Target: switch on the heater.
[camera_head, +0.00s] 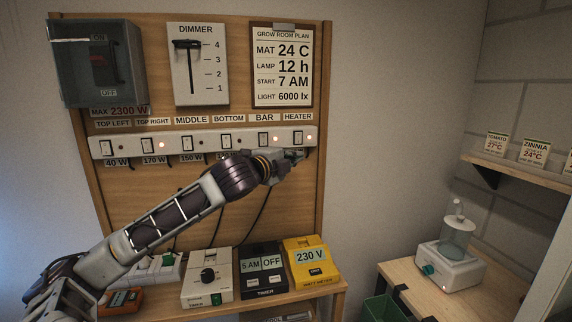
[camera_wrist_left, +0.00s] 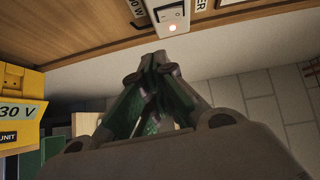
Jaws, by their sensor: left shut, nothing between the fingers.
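A white switch strip (camera_head: 170,146) runs across the wooden board, with a rocker switch under each label. The heater switch (camera_head: 301,136) is at its right end, below the HEATER label (camera_head: 298,117); I cannot tell its position clearly. My left gripper (camera_head: 300,154) is shut and empty, at the strip's lower edge just below that switch. I cannot tell whether it touches the strip. In the left wrist view the closed fingertips (camera_wrist_left: 160,58) lie below a white switch housing (camera_wrist_left: 172,14) with a lit lamp. My right gripper is not in view.
The TOP RIGHT and BAR lamps glow. A dimmer (camera_head: 196,64), a breaker box (camera_head: 97,62) and a plan sheet (camera_head: 283,66) hang above. Timers and a yellow watt meter (camera_head: 312,262) stand on the shelf below. Black cables hang under the strip. A side table (camera_head: 400,273) stands right.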

